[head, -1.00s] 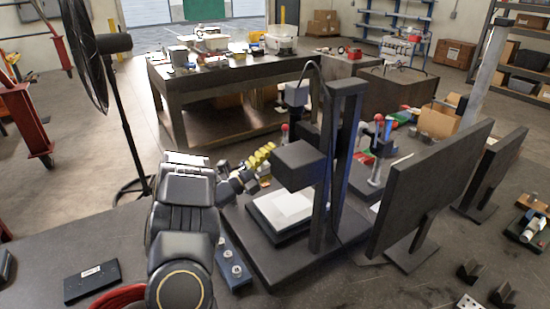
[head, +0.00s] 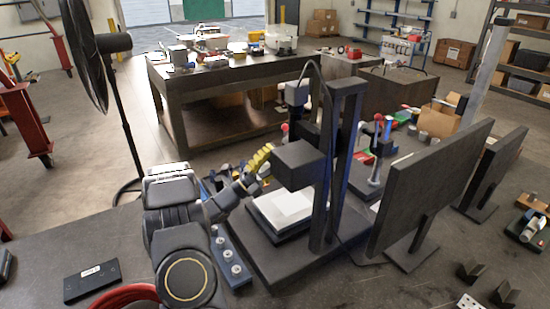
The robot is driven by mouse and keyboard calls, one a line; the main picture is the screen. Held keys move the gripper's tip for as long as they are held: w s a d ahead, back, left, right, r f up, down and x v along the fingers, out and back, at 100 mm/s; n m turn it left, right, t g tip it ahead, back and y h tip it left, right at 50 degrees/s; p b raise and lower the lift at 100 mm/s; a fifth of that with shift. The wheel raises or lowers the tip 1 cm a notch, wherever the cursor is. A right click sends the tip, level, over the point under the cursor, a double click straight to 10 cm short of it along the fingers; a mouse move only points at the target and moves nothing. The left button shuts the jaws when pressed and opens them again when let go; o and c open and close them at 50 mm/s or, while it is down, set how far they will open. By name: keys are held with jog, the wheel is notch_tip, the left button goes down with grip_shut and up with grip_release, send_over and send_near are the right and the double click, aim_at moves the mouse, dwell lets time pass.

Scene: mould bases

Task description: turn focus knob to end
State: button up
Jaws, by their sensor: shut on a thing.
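A dark stand (head: 338,170) with an upright column carries a black box-shaped head (head: 298,163) over a base with a white plate (head: 286,205). My gripper (head: 262,158), with yellow fingers, is at the left side of this head. The fingers are shut on a small part there, which fits the focus knob. The knob itself is hidden behind the fingers and too small to make out. How far it is turned cannot be seen.
A blue block with round fittings (head: 232,262) lies just left of the stand's base. Two dark monitors (head: 430,185) stand to the right. A flat black box (head: 92,281) lies at the front left. The tabletop between is mostly clear.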

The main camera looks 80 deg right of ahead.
jog(key=o, duration=1.1)
jog(key=shift+s, duration=0.1)
jog(key=v, duration=1.2)
